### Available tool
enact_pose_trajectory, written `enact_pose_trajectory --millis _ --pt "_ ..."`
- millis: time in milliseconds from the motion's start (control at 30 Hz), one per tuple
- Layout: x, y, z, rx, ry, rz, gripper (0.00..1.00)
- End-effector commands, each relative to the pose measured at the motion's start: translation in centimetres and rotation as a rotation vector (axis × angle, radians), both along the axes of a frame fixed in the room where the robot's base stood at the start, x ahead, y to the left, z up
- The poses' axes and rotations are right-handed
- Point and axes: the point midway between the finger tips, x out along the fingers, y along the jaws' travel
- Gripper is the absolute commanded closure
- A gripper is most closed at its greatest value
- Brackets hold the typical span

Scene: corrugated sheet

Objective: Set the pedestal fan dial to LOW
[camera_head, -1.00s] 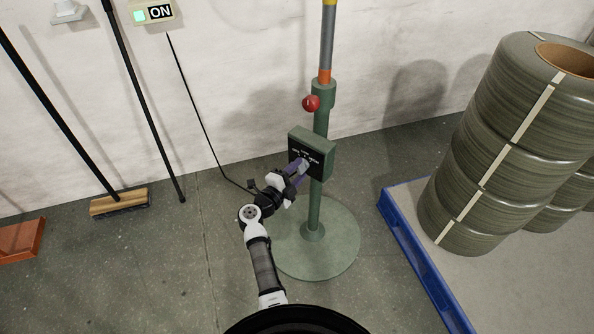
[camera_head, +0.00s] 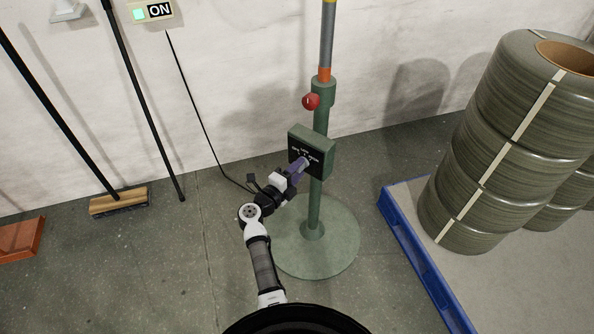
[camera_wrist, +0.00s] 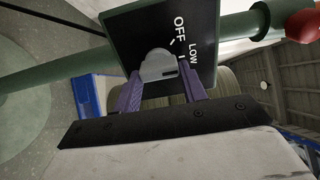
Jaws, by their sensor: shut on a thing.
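The pedestal fan (camera_head: 315,210) is green, with a dark control panel (camera_head: 300,151) on its column. In the wrist view the panel (camera_wrist: 197,18) shows the labels OFF and LOW, each with a white tick. The pale grey dial (camera_wrist: 157,66) sits on the panel and bears a short dark mark on its right side, toward the LOW side. Its exact setting is hard to tell. My gripper (camera_wrist: 161,72) is shut on the dial, with a purple finger on either side. In the head view my gripper (camera_head: 300,168) hides most of the dial.
A red knob (camera_head: 311,102) is on the column above the panel. A blue-edged pallet (camera_head: 420,262) with wrapped coils (camera_head: 475,160) stands at the right. A broom (camera_head: 118,202) leans on the wall at the left. A black cable (camera_head: 198,104) runs down to the floor.

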Motion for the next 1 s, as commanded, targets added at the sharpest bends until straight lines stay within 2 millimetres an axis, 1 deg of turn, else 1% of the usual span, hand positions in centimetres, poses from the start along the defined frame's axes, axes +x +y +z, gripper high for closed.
enact_pose_trajectory --millis 33,67,200,233,500,633,767,1000 --pt "0.0 0.0 0.0 -0.001 0.001 0.000 0.81" --pt "0.0 0.0 0.0 -0.001 0.001 0.000 0.57" --pt "0.0 0.0 0.0 0.000 0.001 0.000 0.39" --pt "0.0 0.0 0.0 -0.001 0.001 0.000 0.36" --pt "-0.1 0.1 0.0 -0.001 0.001 0.000 0.36" --pt "-0.8 0.7 0.0 -0.002 0.001 0.003 0.36" --pt "-2.6 2.1 -0.1 -0.001 0.002 0.004 0.36" --pt "-7.1 5.4 -0.1 0.000 0.003 0.004 0.36"
